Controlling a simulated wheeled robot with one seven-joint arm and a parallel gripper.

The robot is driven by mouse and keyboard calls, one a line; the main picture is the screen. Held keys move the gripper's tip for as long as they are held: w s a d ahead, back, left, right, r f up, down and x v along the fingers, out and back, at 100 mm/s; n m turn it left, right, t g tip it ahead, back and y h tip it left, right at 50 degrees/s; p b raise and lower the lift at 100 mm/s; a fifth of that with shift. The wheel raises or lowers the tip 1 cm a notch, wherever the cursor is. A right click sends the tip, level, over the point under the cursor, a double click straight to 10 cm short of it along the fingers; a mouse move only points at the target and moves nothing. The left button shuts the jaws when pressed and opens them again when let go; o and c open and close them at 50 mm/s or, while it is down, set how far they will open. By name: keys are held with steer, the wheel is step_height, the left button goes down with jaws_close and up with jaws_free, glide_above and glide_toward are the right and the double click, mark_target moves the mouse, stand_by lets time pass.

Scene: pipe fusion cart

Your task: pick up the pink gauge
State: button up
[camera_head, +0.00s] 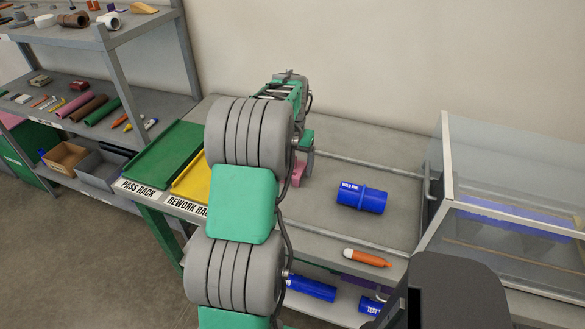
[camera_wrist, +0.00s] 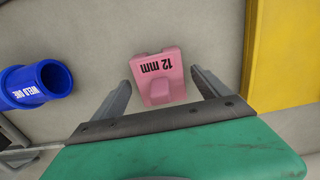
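The pink gauge (camera_wrist: 157,80), marked "12 mm", lies on the grey cart top (camera_wrist: 100,25) in the wrist view. My gripper (camera_wrist: 161,79) is open above it, with one finger to each side of the gauge and a gap on both sides. I cannot tell how far below the fingertips the gauge lies. In the head view the pink gauge (camera_head: 299,172) shows only in part, beside my arm. My gripper (camera_head: 305,148) is mostly hidden by my arm there.
A blue "WELD ONE" pipe (camera_head: 362,197) lies to the right of the gauge. An orange-and-white marker (camera_head: 367,258) is near the front edge. The green pass rack (camera_head: 165,160) and yellow rework rack (camera_head: 190,182) are left. A clear-walled case (camera_head: 510,190) stands right.

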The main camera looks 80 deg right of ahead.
steer(key=c, duration=1.3)
steer(key=shift+c, duration=0.2)
